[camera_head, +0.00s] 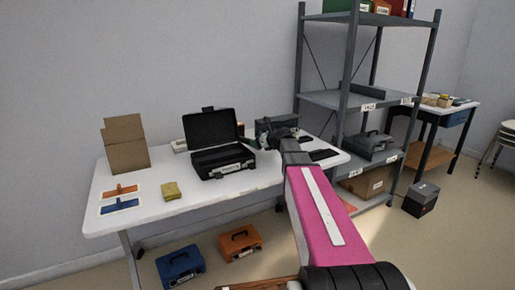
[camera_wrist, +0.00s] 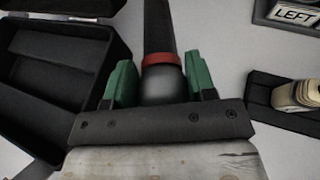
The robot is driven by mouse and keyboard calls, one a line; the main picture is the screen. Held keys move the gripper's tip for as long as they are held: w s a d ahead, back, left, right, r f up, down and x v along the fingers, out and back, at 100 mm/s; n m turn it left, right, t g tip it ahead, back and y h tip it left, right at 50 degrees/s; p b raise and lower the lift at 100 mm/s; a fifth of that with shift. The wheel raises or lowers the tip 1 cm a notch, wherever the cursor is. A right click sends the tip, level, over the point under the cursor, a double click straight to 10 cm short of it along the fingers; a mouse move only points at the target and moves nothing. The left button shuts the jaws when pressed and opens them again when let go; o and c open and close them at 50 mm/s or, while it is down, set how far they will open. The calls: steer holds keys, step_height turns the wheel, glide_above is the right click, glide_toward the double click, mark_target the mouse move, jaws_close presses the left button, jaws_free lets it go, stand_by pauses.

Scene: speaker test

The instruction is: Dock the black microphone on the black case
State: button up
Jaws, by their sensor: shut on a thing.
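The black case (camera_head: 222,160) stands open on the white table, its lid upright at the back. In the wrist view the case (camera_wrist: 62,38) fills the left side, with its empty-looking compartments showing. My gripper (camera_head: 275,138) is over the table just right of the case. In the wrist view its green-padded fingers (camera_wrist: 161,82) are shut on the black microphone (camera_wrist: 157,28), around its rounded grey end below a red band. The microphone's dark shaft points away from the gripper and its far end is out of frame. It is apart from the case.
A tray marked LEFT (camera_wrist: 292,15) and a black holder with a beige thing (camera_wrist: 295,95) lie to the right. Cardboard boxes (camera_head: 125,148), a yellow sponge (camera_head: 171,191) and two trowel-like tools (camera_head: 120,205) are on the table's left. A metal shelf (camera_head: 345,100) stands right behind.

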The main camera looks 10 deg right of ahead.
steer(key=shift+f, duration=1.3)
steer(key=o, duration=0.7)
steer(key=shift+f, duration=0.15)
steer(key=o, duration=0.4)
